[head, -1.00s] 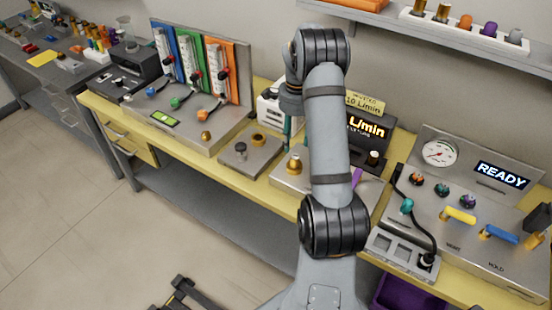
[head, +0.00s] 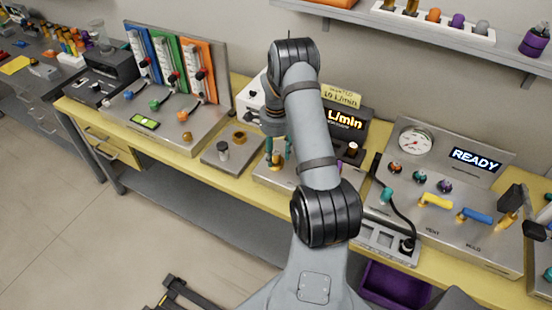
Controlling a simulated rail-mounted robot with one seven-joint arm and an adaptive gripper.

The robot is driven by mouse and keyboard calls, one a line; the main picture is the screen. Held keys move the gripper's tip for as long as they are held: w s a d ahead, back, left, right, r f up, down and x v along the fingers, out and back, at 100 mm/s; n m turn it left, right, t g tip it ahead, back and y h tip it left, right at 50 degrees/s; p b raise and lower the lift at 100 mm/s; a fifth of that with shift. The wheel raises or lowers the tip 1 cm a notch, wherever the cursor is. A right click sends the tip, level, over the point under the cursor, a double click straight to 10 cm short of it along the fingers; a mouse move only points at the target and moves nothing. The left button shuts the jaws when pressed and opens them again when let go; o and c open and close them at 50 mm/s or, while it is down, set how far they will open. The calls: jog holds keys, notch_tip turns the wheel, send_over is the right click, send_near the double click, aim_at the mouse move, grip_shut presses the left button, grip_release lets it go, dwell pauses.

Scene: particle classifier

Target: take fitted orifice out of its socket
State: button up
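A gold-coloured fitting (head: 277,162), which looks like the fitted orifice, stands upright on a low metal block (head: 262,175) in the middle of the bench. My gripper (head: 279,152) points down over it. Its two teal fingers are spread apart, one on each side of the fitting's upper part. I see no clear contact between the fingers and the fitting. The socket under the fitting is hidden, and my arm covers the right part of the block.
Left of it is a plate (head: 213,165) with a brass ring (head: 240,138) and a small grey-topped knob (head: 223,149). Behind stands a display (head: 350,122) reading L/min. A gauge panel with levers (head: 447,222) is at right, a purple bin (head: 395,285) below it.

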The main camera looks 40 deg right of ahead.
jog(key=shift+c, duration=1.1)
jog(key=c, duration=0.8)
jog(key=shift+r, duration=0.1)
grip_shut()
